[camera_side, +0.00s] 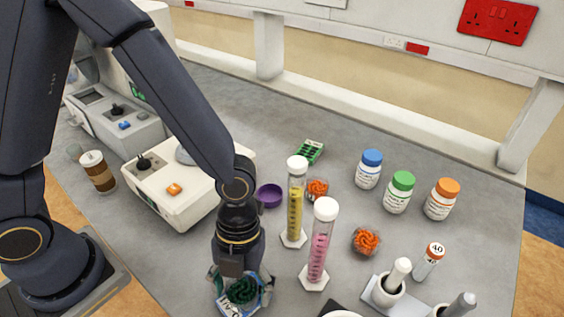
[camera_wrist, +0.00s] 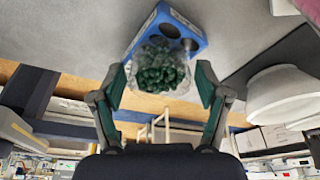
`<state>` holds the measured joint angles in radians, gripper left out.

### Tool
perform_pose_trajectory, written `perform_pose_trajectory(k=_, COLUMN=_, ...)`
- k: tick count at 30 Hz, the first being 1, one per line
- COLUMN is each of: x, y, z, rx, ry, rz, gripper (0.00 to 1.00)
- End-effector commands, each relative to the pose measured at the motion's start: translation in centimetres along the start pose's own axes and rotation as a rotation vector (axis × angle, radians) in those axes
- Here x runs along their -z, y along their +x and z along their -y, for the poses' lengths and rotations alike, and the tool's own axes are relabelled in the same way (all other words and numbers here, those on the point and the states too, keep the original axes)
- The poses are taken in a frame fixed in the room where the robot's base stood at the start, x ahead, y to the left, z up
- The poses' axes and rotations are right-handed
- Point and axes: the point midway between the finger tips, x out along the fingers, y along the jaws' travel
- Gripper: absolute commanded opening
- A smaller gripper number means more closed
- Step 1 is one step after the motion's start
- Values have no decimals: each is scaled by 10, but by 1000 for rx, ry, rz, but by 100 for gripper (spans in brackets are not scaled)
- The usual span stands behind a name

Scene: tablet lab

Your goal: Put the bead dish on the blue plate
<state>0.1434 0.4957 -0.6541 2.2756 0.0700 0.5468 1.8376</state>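The bead dish (camera_wrist: 162,72) is a clear dish heaped with dark green beads. In the side view the bead dish (camera_side: 241,290) shows low in the picture, between my fingers. The blue plate (camera_wrist: 187,27) is a blue block with round holes and a pale labelled edge. The dish overlaps it in the wrist view, and I cannot tell whether it rests fully on it. A labelled part of the plate (camera_side: 228,309) peeks out under the dish in the side view. My gripper (camera_wrist: 161,82) is open around the dish, with a narrow gap at each finger.
Tall yellow (camera_side: 295,205) and pink (camera_side: 319,245) cylinders stand right of my gripper. A white instrument (camera_side: 185,190) is behind my arm.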

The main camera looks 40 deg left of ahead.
Motion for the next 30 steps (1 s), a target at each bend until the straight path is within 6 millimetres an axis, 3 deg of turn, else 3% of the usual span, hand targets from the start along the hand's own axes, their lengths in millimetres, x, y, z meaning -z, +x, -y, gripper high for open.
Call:
perform_pose_trajectory(k=10, x=0, y=-1, z=0, rx=1, ry=0, rz=0, gripper=85)
perform_pose_trajectory(k=14, x=0, y=-9, z=1, rx=4, ry=-2, rz=2, gripper=85)
perform_pose_trajectory(k=24, x=0, y=-82, z=1, rx=6, ry=-2, rz=6, gripper=85)
perform_pose_trajectory(k=30, x=0, y=-114, z=1, rx=3, ry=-1, rz=3, gripper=85)
